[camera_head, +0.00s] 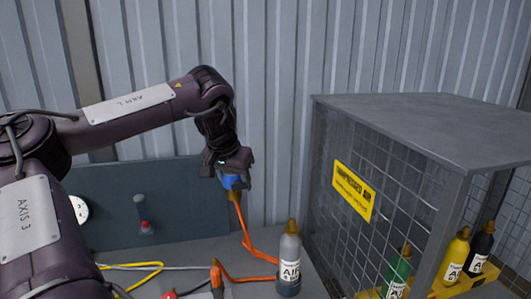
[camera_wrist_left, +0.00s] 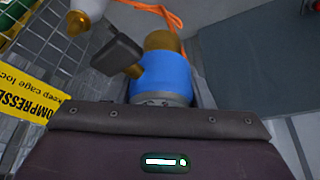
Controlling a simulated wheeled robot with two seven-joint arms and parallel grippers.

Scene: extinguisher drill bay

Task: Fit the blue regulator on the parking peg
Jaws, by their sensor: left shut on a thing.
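My left gripper (camera_head: 230,172) is shut on the blue regulator (camera_head: 232,183), held in the air in front of the grey panel's right end. In the left wrist view the regulator (camera_wrist_left: 163,76) shows a blue body, a brass end and a dark block on a brass stem at its side. An orange hose (camera_head: 243,222) hangs from it. A short grey peg with a red part (camera_head: 146,227) stands out from the panel, left of and below the gripper; I take it for the parking peg. The regulator is apart from it. My right gripper is not in view.
A grey bottle (camera_head: 290,262) with a brass valve stands below right of the gripper. A mesh cage (camera_head: 410,130) on the right holds green (camera_head: 397,275), yellow (camera_head: 454,258) and black (camera_head: 480,249) bottles. A yellow cable (camera_head: 140,266) lies below the panel (camera_head: 95,205).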

